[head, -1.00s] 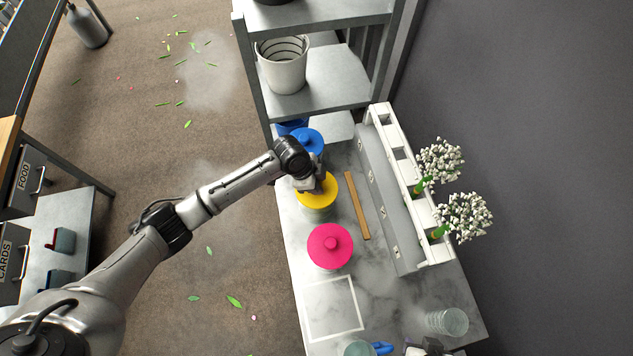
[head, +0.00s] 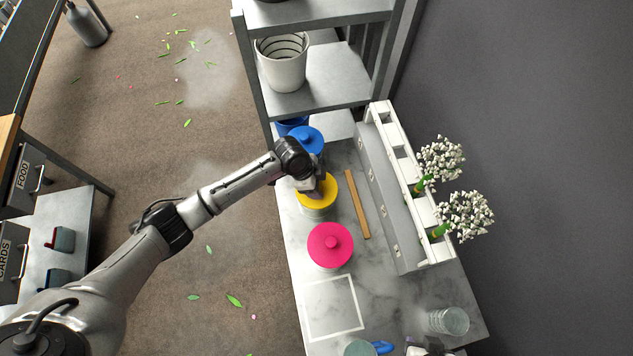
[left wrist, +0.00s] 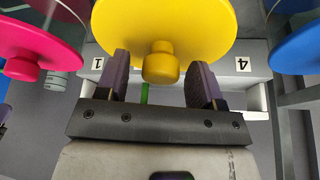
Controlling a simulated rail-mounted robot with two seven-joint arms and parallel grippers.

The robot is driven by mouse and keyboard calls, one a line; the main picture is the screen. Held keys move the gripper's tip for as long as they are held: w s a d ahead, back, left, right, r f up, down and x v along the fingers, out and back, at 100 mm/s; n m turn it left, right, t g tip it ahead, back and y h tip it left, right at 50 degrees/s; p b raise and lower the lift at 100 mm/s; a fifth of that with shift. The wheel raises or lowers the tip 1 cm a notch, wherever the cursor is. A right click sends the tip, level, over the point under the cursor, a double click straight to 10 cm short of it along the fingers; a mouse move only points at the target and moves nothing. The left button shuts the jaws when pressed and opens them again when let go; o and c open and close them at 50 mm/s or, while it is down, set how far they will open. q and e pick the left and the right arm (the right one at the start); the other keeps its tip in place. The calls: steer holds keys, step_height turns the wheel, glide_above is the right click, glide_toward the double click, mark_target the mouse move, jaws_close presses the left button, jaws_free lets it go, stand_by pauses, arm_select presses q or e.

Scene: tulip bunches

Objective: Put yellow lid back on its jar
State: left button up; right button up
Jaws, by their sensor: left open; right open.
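The yellow lid (head: 326,188) lies over the mouth of its clear jar (head: 318,213) on the marble counter, between the blue and pink lids. Whether it is fully seated I cannot tell. My left gripper (head: 312,188) is just above the lid, hiding its knob in the head view. In the left wrist view, the yellow lid (left wrist: 165,25) has its knob (left wrist: 160,63) between the two open fingers (left wrist: 158,80), with gaps on both sides. My right gripper (head: 430,348) shows only partly at the bottom edge, open.
A pink-lidded jar (head: 330,245) stands nearer, and a blue-lidded jar (head: 306,140) stands farther back beside the shelf (head: 330,85). A wooden strip (head: 357,204) lies to the right. A white rack (head: 410,190) holds white flowers. A glass (head: 448,320) stands at the lower right.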

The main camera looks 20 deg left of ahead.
arm_select(q)
steer(key=shift+r, duration=0.1)
steer(key=v, duration=1.3)
steer(key=shift+r, duration=0.3)
steer(key=shift+a, duration=0.1)
steer(key=shift+p, duration=0.3)
step_height(320, 180, up, 6)
steer(key=p, duration=0.7)
